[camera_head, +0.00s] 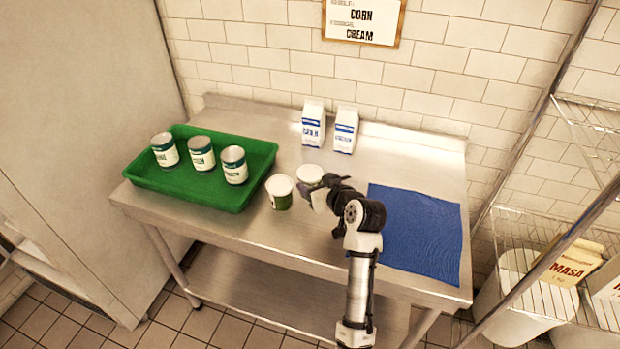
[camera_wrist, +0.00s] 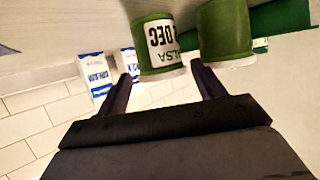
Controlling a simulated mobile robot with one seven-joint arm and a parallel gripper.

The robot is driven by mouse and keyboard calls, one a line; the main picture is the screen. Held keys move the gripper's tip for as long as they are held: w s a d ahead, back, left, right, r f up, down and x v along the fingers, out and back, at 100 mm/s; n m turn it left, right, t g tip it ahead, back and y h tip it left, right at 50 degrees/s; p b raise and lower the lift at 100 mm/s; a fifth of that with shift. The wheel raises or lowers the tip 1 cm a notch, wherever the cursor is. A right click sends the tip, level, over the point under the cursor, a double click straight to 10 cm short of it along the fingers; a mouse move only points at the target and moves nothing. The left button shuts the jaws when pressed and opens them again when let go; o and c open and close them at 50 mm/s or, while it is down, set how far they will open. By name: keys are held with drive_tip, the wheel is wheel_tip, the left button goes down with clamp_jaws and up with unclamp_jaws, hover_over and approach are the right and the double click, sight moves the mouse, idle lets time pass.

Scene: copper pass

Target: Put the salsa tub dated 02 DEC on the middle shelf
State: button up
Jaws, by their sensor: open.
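Two white-lidded green tubs stand on the steel table. The right tub (camera_head: 309,174) is partly hidden behind my gripper (camera_head: 320,187). In the wrist view, which is upside down, this tub (camera_wrist: 158,45) has a white label with SALSA and DEC partly readable; the day reads like a 2. My open gripper (camera_wrist: 162,85) has its fingers apart, and this tub appears between and beyond the tips. The left tub (camera_head: 281,193) shows no readable label; it also shows in the wrist view (camera_wrist: 226,32). The wire shelf rack (camera_head: 540,240) stands at the right, only partly in view.
A green tray (camera_head: 190,185) with three cans stands on the left of the table. Two cartons (camera_head: 329,126) stand behind the tubs. A blue mat (camera_head: 420,235) lies bare on the right. A MASA bag (camera_head: 572,264) occupies part of one rack shelf.

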sight(310, 175)
drive_tip(key=shift+x, duration=1.35)
drive_tip(key=shift+r, duration=0.1)
drive_tip(key=c, duration=0.9)
